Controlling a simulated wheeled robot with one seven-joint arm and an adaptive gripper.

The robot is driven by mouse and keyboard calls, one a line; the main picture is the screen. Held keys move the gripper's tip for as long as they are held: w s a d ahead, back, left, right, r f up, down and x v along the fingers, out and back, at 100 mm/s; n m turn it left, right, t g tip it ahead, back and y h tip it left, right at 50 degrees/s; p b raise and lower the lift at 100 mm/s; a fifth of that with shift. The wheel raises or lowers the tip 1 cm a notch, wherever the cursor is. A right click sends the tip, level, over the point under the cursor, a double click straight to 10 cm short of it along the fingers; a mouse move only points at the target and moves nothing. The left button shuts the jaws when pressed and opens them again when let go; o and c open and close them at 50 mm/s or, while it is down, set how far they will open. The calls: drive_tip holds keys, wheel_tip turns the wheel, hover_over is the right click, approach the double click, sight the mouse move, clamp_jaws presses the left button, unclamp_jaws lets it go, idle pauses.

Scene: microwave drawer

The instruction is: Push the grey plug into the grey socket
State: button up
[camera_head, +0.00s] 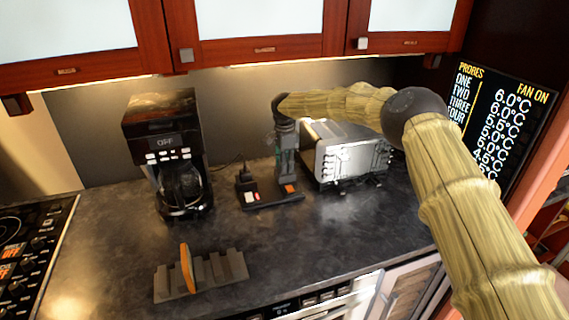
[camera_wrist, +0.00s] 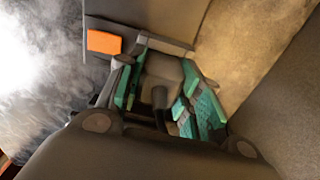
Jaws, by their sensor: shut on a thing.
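My gripper (camera_head: 286,178) points down over the right end of a dark power strip (camera_head: 275,202) on the counter. In the wrist view, my gripper's green-padded fingers (camera_wrist: 170,88) are closed around the grey plug (camera_wrist: 163,66), which has a dark cord end towards the camera. An orange switch (camera_wrist: 104,42) on the grey strip (camera_wrist: 125,12) lies beside the plug; the switch also shows in the head view (camera_head: 290,188). The grey socket is hidden under the plug and fingers, so I cannot tell how deep the plug sits.
A black plug (camera_head: 245,181) stands at the strip's left part, near red and white switches. A coffee maker (camera_head: 178,165) stands to the left, a silver toaster oven (camera_head: 350,155) close on the right. A grey rack (camera_head: 215,272) holding an orange slab (camera_head: 187,268) sits in front.

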drive_tip(key=shift+f, duration=0.4)
drive_tip(key=o, duration=1.1)
drive_tip(key=shift+f, duration=0.1)
drive_tip(key=shift+r, duration=3.75)
